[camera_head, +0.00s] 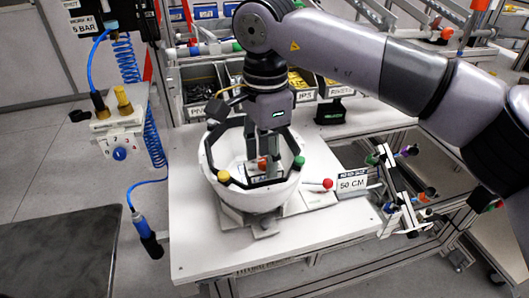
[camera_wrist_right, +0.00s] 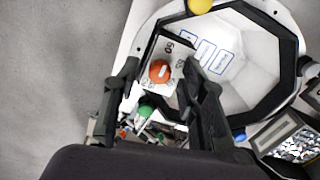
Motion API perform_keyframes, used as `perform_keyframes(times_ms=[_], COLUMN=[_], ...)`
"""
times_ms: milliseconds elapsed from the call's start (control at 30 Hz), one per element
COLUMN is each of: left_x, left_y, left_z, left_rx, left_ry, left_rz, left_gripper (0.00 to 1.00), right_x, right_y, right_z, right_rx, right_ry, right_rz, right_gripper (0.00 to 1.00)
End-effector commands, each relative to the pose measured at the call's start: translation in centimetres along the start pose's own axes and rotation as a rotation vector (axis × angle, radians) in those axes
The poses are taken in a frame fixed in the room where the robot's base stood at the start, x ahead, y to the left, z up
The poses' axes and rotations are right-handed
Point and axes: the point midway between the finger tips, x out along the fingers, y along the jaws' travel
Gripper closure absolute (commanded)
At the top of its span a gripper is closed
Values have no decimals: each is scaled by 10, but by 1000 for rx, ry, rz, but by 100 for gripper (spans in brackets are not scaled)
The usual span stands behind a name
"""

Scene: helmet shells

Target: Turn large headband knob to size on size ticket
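A white helmet shell (camera_head: 225,195) stands open side up on the white bench, with a black angular headband (camera_head: 212,147) around its inside. An orange-red knob (camera_head: 262,162) sits inside the shell, on a white plate with printed numbers, only partly readable. The same knob (camera_wrist_right: 159,71) shows from above in the wrist view. My right gripper (camera_head: 264,178) reaches down into the shell at the knob. In the wrist view its two fingers (camera_wrist_right: 165,82) stand apart on either side of the knob, with gaps visible. A ticket (camera_head: 352,183) right of the shell reads 50 CM. My left gripper is not in view.
A green ball (camera_head: 299,161) and a yellow ball (camera_head: 223,176) sit on the shell's rim. A red-ended handle (camera_head: 327,184) lies beside it. Parts bins (camera_head: 202,110) stand behind, and a rack (camera_head: 398,190) with coloured knobs at right. The bench's front left is clear.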

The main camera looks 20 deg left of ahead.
Motion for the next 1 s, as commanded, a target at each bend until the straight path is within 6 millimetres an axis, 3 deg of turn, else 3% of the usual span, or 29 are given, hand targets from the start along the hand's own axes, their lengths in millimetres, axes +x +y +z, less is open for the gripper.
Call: perform_keyframes(times_ms=[233, 367, 800, 1000], left_x=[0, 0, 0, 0], left_y=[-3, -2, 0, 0], left_z=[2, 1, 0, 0], left_rx=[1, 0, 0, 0], left_ry=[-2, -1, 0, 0], left_rz=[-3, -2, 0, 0], left_gripper=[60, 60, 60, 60], right_x=[-1, -12, -99, -117], right_y=[0, -1, -1, 0], right_z=[0, 0, 0, 0], right_rx=[0, 1, 1, 0], right_ry=[0, 0, 1, 0], right_rz=[0, -1, -2, 0], right_gripper=[61, 61, 61, 61])
